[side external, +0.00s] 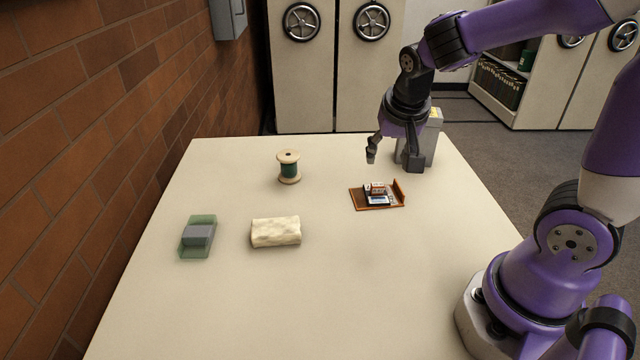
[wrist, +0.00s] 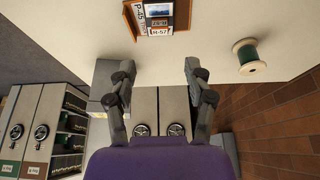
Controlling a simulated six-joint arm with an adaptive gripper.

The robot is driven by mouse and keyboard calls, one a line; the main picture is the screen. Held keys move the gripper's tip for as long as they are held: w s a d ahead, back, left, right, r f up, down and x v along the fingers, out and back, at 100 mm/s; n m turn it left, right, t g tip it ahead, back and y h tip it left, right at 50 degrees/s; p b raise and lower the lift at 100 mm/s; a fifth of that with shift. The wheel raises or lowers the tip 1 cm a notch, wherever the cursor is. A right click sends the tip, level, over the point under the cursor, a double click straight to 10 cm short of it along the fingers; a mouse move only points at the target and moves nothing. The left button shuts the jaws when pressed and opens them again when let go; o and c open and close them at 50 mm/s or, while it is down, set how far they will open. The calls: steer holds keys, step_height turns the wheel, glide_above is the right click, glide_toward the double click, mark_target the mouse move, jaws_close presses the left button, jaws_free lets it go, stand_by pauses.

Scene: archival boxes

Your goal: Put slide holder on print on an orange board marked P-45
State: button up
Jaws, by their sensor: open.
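The orange board (side external: 358,201) lies flat on the table, with an upright orange edge on its right. It also shows in the wrist view (wrist: 182,14), with a white strip marked P-45 (wrist: 138,15). A small stacked item with white, dark and reddish faces, seemingly the slide holder (side external: 377,189), rests on the board. In the wrist view its label (wrist: 159,32) seems to read H-57.
A grey box (side external: 432,145) with a yellow mark stands just behind my gripper. The front of the table (side external: 270,310) is clear.

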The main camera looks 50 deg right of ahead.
steer(key=s+a+r+n+t+y, duration=0.2)
steer(key=s+a+r+n+y, duration=0.1)
steer(key=s+a+r+n, duration=0.3)
steer(key=s+a+n, duration=0.1)
steer(key=a+n, duration=0.1)
steer(key=n, duration=0.1)
steer(key=shift+a, duration=0.25)
